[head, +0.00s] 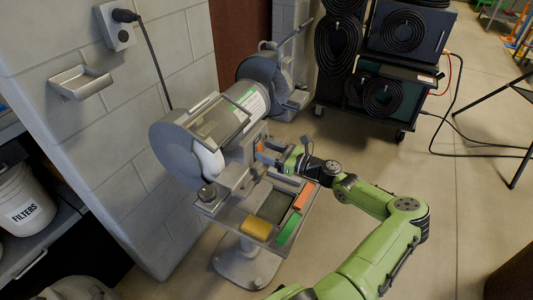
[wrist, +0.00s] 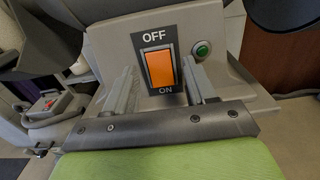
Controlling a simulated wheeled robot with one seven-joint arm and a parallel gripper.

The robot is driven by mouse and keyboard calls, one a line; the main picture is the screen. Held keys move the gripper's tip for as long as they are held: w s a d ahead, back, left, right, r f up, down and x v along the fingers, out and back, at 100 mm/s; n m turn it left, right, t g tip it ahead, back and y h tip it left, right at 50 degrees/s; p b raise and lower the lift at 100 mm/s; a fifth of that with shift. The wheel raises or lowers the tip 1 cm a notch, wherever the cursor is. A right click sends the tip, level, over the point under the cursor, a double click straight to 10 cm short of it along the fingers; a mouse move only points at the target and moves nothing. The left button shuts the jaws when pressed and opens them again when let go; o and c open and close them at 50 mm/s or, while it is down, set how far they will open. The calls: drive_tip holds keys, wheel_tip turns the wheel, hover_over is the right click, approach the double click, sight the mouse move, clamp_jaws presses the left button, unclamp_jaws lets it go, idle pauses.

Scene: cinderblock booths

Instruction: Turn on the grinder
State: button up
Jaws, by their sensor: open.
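The grinder (head: 232,112) is a grey bench grinder on a pedestal, beside the block wall in the head view. No contact with the switch is clear. In the head view my gripper (head: 270,152) is at the grinder's front; the switch is mostly hidden there.
The grinder's tray (head: 240,215) holds a yellow block (head: 257,228), a green block (head: 288,228) and an orange block (head: 303,196). A wall outlet (head: 118,30) has a plug and cable. A cart with coiled hoses (head: 385,95) stands behind.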

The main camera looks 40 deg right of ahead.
drive_tip(key=shift+w+a, duration=0.1)
drive_tip(key=shift+w, duration=0.2)
drive_tip(key=shift+c, duration=0.3)
drive_tip(key=c, duration=0.9)
drive_tip(key=shift+f+t+b, duration=0.35)
drive_tip(key=shift+t+b, duration=0.05)
drive_tip(key=shift+t, duration=0.2)
clamp_jaws()
drive_tip(key=shift+t+y+b, duration=0.5)
drive_tip(key=shift+t+b, duration=0.1)
drive_tip(key=shift+t, duration=0.2)
drive_tip(key=o, duration=1)
unclamp_jaws()
drive_tip(key=shift+c, duration=0.2)
